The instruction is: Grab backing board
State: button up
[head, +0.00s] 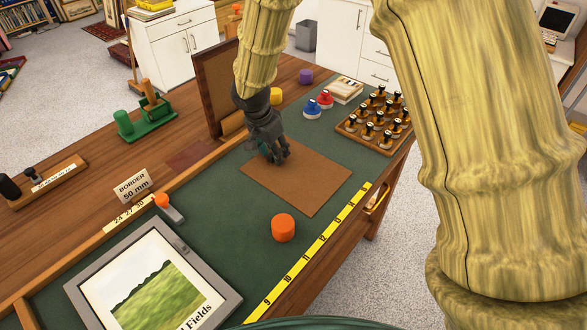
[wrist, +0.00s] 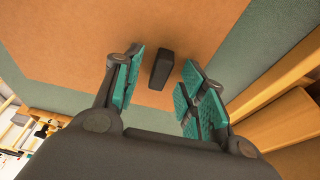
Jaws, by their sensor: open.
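The backing board (head: 308,188) is a flat brown sheet lying on the green bench mat (head: 225,215), right of centre in the head view. In the wrist view the board (wrist: 90,40) fills much of the upper picture, with a small black block (wrist: 161,69) on it. My gripper (head: 275,153) is over the board's far left part, pointing down. In the wrist view my gripper (wrist: 160,88) is open, its teal pads to the left and right of the block with gaps on both sides. The block is hidden behind the fingers in the head view.
An orange cylinder (head: 283,228) stands near the yellow ruler strip (head: 306,255). A grey-framed print (head: 210,274) lies at front left. A brown panel (head: 214,88) stands upright behind my gripper. Blue (head: 312,110) and red (head: 325,98) knobs and a stamp rack (head: 350,127) are beyond the board.

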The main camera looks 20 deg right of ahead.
jog(key=shift+c, duration=0.2)
grip_shut()
jog(key=shift+r, duration=0.1)
